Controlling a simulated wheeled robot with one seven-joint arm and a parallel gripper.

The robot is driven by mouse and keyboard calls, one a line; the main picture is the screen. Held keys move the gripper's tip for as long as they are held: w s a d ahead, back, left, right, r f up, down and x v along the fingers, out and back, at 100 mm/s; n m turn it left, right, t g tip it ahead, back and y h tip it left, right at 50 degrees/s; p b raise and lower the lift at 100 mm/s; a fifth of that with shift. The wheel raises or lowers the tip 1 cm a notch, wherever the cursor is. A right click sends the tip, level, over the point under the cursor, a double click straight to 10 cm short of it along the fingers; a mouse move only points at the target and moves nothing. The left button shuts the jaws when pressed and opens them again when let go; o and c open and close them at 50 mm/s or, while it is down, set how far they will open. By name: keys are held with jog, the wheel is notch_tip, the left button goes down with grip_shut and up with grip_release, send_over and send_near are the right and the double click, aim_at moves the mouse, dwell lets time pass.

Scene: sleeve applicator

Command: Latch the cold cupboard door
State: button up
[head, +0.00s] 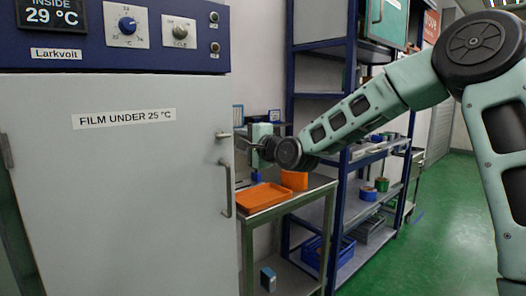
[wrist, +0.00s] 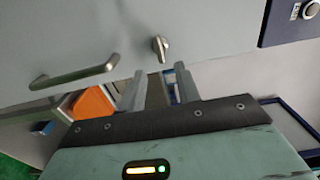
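The cold cupboard door (head: 110,190) is pale grey with a label reading FILM UNDER 25 °C. It looks closed or nearly so; I cannot tell if it sits flush. A small metal latch lever (head: 222,135) is near its right edge, above a vertical bar handle (head: 227,190). The wrist view shows the latch lever (wrist: 160,48) lying roughly crosswise to the bar handle (wrist: 75,75). My gripper (head: 242,141) is just right of the door edge at about latch height. In the wrist view its two fingers (wrist: 158,84) are apart and empty, close to the lever without visible contact.
A blue control panel (head: 120,62) above the door reads INSIDE 29 °C. Right of the cupboard, a metal side table (head: 290,205) holds an orange tray (head: 262,197) and an orange container (head: 294,180) below my gripper. Blue shelving (head: 343,220) stands behind. Green floor is clear at right.

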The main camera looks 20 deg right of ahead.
jog(key=v, duration=1)
jog(key=shift+s, duration=0.15)
jog(key=s+a+f+n+g+h, duration=0.1)
jog(key=s+a+f+n+g, duration=0.95)
jog(key=f, duration=0.35)
jog(key=s+f+n+g+h, duration=0.1)
jog(key=s+n, duration=0.3)
jog(key=s, duration=0.5)
jog(key=s+a+f+n+g+h, duration=0.1)
jog(key=s+f+n+g, duration=0.2)
jog(key=s, duration=0.5)
jog(key=s+f+n+g+h, duration=0.2)
jog(key=s+n, duration=0.2)
jog(key=s, duration=0.5)
jog(key=shift+s+a+n+g, duration=0.3)
jog(key=shift+n+g, duration=0.05)
